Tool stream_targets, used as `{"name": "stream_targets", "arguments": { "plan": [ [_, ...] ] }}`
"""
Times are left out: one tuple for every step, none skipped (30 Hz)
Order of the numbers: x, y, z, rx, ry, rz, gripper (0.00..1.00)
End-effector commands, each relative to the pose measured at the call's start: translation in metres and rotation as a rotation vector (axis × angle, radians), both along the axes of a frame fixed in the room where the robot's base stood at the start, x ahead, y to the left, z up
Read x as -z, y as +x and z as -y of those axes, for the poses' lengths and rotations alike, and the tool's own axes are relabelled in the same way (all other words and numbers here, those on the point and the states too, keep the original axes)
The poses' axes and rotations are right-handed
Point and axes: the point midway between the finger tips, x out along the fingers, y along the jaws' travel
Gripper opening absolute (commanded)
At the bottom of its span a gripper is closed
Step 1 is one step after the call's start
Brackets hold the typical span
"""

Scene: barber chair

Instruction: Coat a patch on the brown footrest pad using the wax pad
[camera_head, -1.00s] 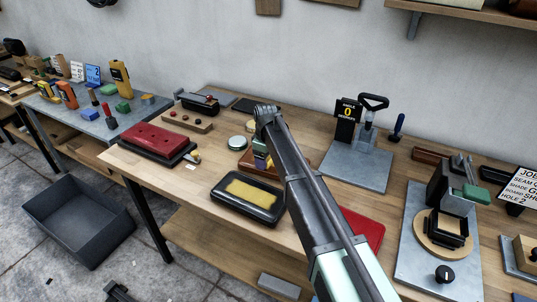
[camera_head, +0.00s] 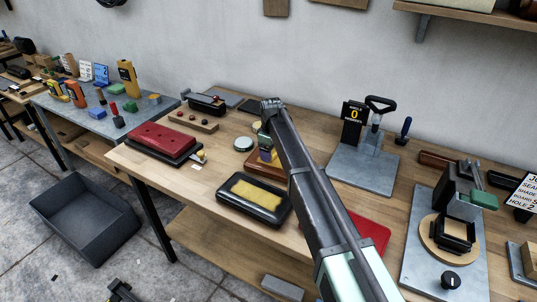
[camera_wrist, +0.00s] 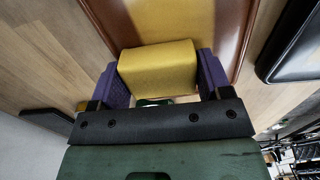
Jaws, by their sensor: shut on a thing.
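The brown footrest pad (camera_head: 257,170) lies on the wooden bench, partly behind my arm. In the wrist view the brown pad (camera_wrist: 229,30) fills the top middle, with a dull yellow area (camera_wrist: 165,18) on its surface. My gripper (camera_head: 266,151) is over this pad, its purple fingers shut on a yellow block, the wax pad (camera_wrist: 157,68). The block sits between both fingers in the wrist view. Whether its underside touches the brown pad cannot be told.
A black tray-like pad with a yellow top (camera_head: 257,195) lies just in front. A round tin (camera_head: 243,144) stands behind left. A red pad (camera_head: 160,137) is farther left and a red flat panel (camera_head: 370,235) right of my arm. A black counter sign (camera_head: 353,114) reads 0.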

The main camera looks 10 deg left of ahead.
Motion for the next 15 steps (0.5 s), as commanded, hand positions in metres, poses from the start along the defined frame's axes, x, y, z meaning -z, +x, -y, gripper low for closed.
{"name": "stream_targets", "arguments": {
  "plan": [
    [0.000, 0.000, 0.000, 0.000, 0.000, 0.000, 0.53],
    [0.000, -0.001, 0.000, 0.000, 0.000, 0.000, 0.53],
    [0.000, -0.001, 0.000, 0.000, 0.000, 0.000, 0.53],
    [0.000, -0.001, 0.000, 0.000, 0.000, 0.000, 0.53],
    [0.000, -0.001, 0.000, 0.000, 0.000, 0.000, 0.53],
    [-0.002, -0.001, 0.000, 0.000, 0.000, 0.000, 0.53],
    [-0.003, -0.001, 0.000, 0.000, 0.000, 0.000, 0.53],
    [-0.006, -0.001, 0.000, 0.000, 0.000, 0.000, 0.53],
    [-0.011, -0.001, 0.000, 0.000, 0.000, 0.000, 0.53],
    [-0.015, -0.001, 0.000, 0.000, 0.000, 0.000, 0.53],
    [-0.020, -0.001, 0.000, 0.000, 0.000, 0.000, 0.53],
    [-0.026, -0.001, 0.000, 0.000, 0.000, 0.000, 0.53],
    [-0.030, -0.001, 0.000, 0.000, 0.000, 0.000, 0.53],
    [-0.034, -0.001, 0.000, 0.000, 0.000, 0.000, 0.53],
    [-0.040, -0.001, 0.000, 0.000, 0.000, 0.000, 0.53]
  ]
}}
